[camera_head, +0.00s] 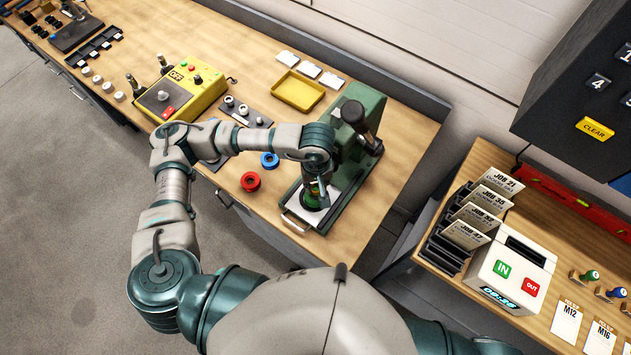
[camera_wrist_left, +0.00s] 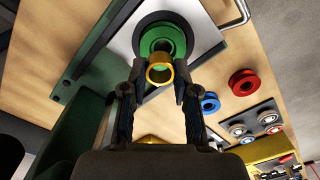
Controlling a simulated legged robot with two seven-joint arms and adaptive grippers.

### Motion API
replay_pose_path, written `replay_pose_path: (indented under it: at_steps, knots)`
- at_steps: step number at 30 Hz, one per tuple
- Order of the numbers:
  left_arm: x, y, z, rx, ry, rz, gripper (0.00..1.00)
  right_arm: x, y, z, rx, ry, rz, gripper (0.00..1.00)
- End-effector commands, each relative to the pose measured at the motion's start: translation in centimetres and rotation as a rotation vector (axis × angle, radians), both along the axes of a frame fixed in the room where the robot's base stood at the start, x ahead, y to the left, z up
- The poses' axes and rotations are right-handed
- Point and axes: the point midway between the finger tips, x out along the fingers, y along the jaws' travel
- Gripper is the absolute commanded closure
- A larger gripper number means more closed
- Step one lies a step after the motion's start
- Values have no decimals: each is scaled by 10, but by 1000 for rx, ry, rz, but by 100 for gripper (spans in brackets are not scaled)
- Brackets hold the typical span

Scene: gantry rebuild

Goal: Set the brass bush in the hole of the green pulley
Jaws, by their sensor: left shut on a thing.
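My left gripper (camera_wrist_left: 160,76) is shut on the brass bush (camera_wrist_left: 160,60), a short yellow ring held upright between its two fingertips. The green pulley (camera_wrist_left: 147,33) lies on a pale plate (camera_wrist_left: 122,45) beyond the bush in the left wrist view. The bush covers the near edge of the pulley's hub in that view and sits off its centre. I cannot tell how large the gap between them is. In the head view my left gripper (camera_head: 316,188) is over the press base, and it hides the bush and most of the pulley. My right gripper is not in view.
The green press (camera_head: 362,110) with its dark lever stands just behind my left gripper. A red pulley (camera_head: 250,181) and a blue one (camera_head: 269,160) lie left of it. A yellow tray (camera_head: 298,91) and yellow control box (camera_head: 185,92) are farther back.

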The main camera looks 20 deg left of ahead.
Motion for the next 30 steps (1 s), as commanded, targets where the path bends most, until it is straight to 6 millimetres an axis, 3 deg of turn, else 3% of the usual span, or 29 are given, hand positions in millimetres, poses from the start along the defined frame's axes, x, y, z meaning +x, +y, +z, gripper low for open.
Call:
replay_pose_path:
  at_steps: [8,30]
  knots:
    - [0,1,-10,-2,1,1,100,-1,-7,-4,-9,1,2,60]
    - [0,0,-31,-1,0,0,100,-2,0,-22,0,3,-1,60]
